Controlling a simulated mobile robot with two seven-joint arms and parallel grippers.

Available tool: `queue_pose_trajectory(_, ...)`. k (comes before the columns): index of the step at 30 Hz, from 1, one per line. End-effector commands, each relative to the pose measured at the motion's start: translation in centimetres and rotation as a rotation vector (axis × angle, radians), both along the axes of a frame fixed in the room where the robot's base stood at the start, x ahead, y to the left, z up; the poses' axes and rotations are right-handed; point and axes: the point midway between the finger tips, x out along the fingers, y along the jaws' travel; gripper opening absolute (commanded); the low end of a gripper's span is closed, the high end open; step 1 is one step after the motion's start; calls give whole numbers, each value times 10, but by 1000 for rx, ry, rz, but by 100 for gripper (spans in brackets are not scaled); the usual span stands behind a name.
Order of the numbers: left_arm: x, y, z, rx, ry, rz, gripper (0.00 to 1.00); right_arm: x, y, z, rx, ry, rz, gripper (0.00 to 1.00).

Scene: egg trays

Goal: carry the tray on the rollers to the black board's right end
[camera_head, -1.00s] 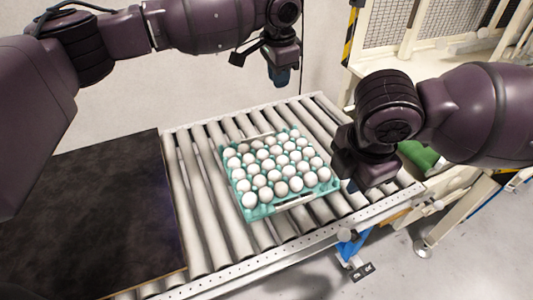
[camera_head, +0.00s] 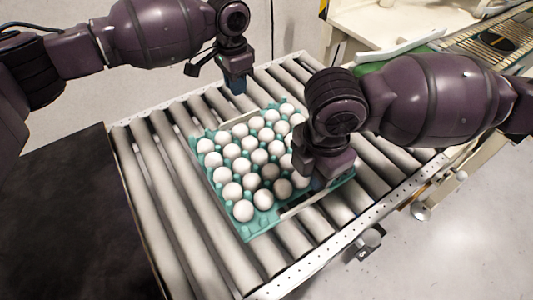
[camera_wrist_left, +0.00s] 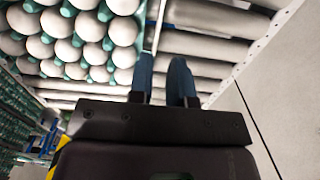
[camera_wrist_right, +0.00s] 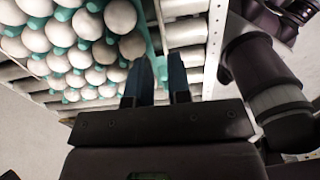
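The teal tray (camera_head: 262,222) full of white eggs lies on the rollers in the head view, right of the black board (camera_head: 65,225). My left gripper (camera_head: 238,86) is just beyond the tray's far edge; in the left wrist view its two blue fingers (camera_wrist_left: 163,68) are apart with nothing seen between them. My right gripper (camera_head: 318,184) is over the tray's near right part and hides some eggs. In the right wrist view its fingers (camera_wrist_right: 160,75) are apart near the tray's teal rim (camera_wrist_right: 150,45); contact cannot be told.
The metal rollers (camera_head: 165,215) have free room between tray and board, and right of the tray. A perforated side rail (camera_head: 320,258) runs along the near edge. A pale machine (camera_head: 380,25) and another conveyor (camera_head: 490,45) stand behind at right.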

Motion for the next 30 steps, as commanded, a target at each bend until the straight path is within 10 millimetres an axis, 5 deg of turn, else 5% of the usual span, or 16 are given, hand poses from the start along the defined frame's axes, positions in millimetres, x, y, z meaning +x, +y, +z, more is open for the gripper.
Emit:
queue_pose_trajectory(8, 0, 0, -6, 1, 1, 1, 18, 0, 0, -6, -1, 2, -1, 18)
queue_pose_trajectory(30, 0, 0, -102, 1, 0, 1, 18, 0, 0, -102, -1, 2, -1, 18)
